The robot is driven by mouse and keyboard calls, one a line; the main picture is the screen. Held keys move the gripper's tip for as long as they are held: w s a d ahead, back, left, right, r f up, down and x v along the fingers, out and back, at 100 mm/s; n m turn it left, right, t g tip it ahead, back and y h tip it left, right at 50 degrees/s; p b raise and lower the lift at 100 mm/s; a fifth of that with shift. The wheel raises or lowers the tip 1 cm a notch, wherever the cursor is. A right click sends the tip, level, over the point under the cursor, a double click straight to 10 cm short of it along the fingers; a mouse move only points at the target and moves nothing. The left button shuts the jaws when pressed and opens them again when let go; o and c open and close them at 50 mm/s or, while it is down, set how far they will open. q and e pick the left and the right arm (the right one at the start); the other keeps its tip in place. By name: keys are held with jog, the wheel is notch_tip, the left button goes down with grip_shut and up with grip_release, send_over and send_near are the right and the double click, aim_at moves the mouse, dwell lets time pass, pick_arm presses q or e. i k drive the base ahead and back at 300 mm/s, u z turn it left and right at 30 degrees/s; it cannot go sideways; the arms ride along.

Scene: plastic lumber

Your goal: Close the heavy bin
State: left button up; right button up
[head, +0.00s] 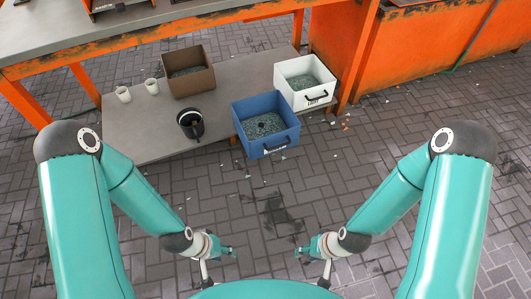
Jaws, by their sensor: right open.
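A blue bin (265,145) with grey-green bits inside and a dark front handle sticks out past the front edge of the low grey shelf. A white bin (325,98) with similar contents and a dark handle stands to its right. Which bin is the heavy one cannot be told from the picture. My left gripper (220,266) is open and empty, low in front of the shelf. My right gripper (313,266) is open and empty, to the right of it. Both are well apart from the bins.
A brown box (203,82), two pale cups (152,85) and a black bucket (192,129) stand on the low shelf (150,130). An orange bench (60,62) is above it. An orange container (440,52) stands right. The brick floor is mostly clear, with small scattered bits.

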aim_at(267, 128)
jog(key=u, duration=0.1)
jog(key=k, duration=0.1)
jog(key=z, duration=0.05)
jog(key=i, duration=0.6)
jog(key=z, duration=1.95)
jog(key=k, duration=1.25)
jog(key=u, duration=1)
jog(key=i, duration=0.95)
jog(key=u, duration=0.5)
